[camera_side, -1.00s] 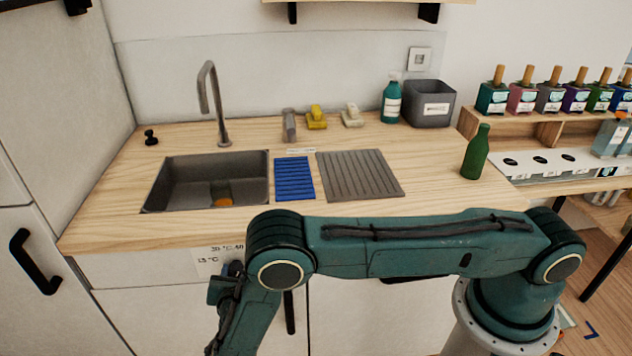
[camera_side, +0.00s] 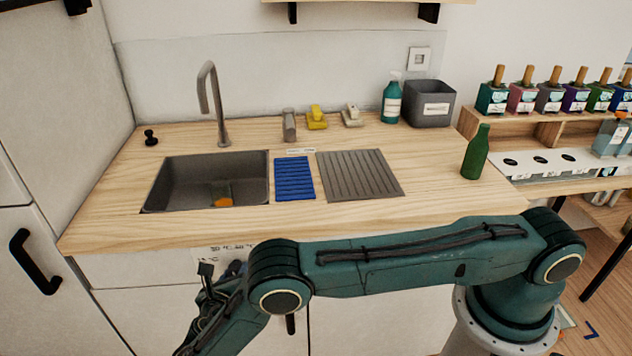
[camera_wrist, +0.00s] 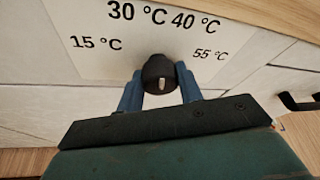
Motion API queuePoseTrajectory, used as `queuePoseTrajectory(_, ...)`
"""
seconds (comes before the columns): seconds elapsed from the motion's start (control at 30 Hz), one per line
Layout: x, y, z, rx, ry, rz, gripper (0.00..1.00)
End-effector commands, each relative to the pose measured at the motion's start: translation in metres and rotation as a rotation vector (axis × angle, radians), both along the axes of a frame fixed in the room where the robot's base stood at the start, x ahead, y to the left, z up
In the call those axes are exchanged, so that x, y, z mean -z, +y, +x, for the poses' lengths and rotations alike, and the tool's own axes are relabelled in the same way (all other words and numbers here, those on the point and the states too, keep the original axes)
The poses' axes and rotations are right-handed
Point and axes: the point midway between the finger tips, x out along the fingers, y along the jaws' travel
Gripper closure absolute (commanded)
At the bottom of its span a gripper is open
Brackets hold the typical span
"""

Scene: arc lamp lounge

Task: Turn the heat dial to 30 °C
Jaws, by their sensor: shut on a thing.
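The heat dial (camera_wrist: 158,70) is a black round knob on a white scale plate (camera_wrist: 75,18) in the wrist view. The plate reads 15, 30, 40 and 55 °C from left to right. A short white mark shows on the knob's face, nearly upright in the picture; which number it points at is hard to tell. My gripper (camera_wrist: 158,76) has its blue fingers shut on the knob, one on each side. In the side view the plate (camera_side: 207,258) shows in part on the cabinet front, and my arm hides the knob.
The wooden counter (camera_side: 110,215) overhangs above the plate. On it are a sink (camera_side: 165,180), a blue mat (camera_side: 293,178), a grey ridged mat (camera_side: 360,174) and a green bottle (camera_side: 475,153). A black handle (camera_side: 290,323) is on the cabinet below.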

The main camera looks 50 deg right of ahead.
Motion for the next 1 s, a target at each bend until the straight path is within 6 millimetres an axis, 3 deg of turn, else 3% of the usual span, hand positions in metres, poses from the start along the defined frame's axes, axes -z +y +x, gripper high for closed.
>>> queuePoseTrajectory(0.4, 0.0014, 0.0012, -0.0014, 0.0, 0.124, -0.123, 0.87)
queuePoseTrajectory(0.93, 0.0012, 0.0013, -0.0013, -0.001, 0.139, -0.138, 0.87)
queuePoseTrajectory(0.97, 0.0012, 0.0013, -0.0013, -0.001, 0.139, -0.138, 0.58)
queuePoseTrajectory(1.0, 0.0012, 0.0014, -0.0012, -0.001, 0.139, -0.138, 0.5)
